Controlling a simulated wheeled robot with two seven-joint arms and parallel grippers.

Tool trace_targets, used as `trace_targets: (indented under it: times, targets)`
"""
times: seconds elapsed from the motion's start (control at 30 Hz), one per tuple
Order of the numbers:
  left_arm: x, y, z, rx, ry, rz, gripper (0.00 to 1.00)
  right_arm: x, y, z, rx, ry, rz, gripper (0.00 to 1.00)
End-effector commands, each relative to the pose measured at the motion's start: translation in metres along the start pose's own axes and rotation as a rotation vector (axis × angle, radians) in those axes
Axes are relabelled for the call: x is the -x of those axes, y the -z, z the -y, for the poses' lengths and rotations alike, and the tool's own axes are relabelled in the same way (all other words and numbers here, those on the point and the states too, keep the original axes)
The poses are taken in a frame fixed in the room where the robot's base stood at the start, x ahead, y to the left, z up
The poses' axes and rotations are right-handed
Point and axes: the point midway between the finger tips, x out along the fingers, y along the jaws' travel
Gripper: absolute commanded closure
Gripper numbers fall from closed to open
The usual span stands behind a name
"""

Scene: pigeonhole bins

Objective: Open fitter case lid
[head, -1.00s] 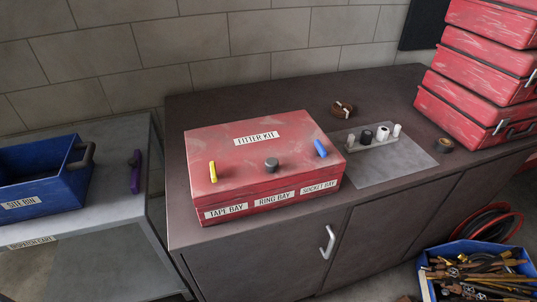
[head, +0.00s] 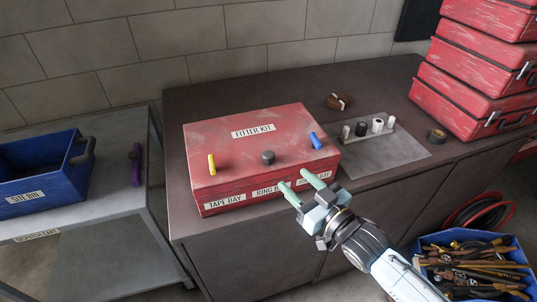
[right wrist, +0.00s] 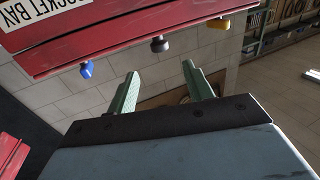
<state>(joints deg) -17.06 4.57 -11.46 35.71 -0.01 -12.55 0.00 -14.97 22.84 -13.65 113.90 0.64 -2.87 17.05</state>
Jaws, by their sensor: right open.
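The red fitter case (head: 225,145) sits on the dark workbench with its lid shut, labelled FITTER KIT. On the lid are a yellow handle (head: 212,164), a dark round knob (head: 268,157) and a blue handle (head: 314,141). My right gripper (head: 300,180) is open and empty at the front right of the case, over the ring bay and socket bay labels, which it partly hides. In the right wrist view the open fingers (right wrist: 157,92) show near the case (right wrist: 110,35), with the dark knob (right wrist: 159,44) beyond them. My left gripper is not in view.
A blue bin (head: 40,175) and a purple handle (head: 135,165) are on the left cart.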

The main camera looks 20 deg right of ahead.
Motion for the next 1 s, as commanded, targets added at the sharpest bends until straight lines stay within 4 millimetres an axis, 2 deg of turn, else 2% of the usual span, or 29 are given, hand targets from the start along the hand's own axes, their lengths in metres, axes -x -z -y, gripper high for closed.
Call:
trace_targets:
  times: [0.3, 0.53, 0.73, 1.0]
  targets:
    - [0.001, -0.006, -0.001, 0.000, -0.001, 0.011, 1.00, -0.061, 0.001, 0.000, 0.001, -0.001, -0.002, 0.49]
    - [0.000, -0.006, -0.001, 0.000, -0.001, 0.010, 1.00, -0.098, 0.000, -0.001, 0.000, -0.001, 0.001, 0.49]
    - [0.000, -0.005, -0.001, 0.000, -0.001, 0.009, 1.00, -0.115, -0.001, 0.000, 0.000, -0.001, 0.002, 0.49]
    - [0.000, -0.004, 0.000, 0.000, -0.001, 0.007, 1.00, -0.117, -0.001, 0.000, 0.000, -0.001, 0.002, 0.49]
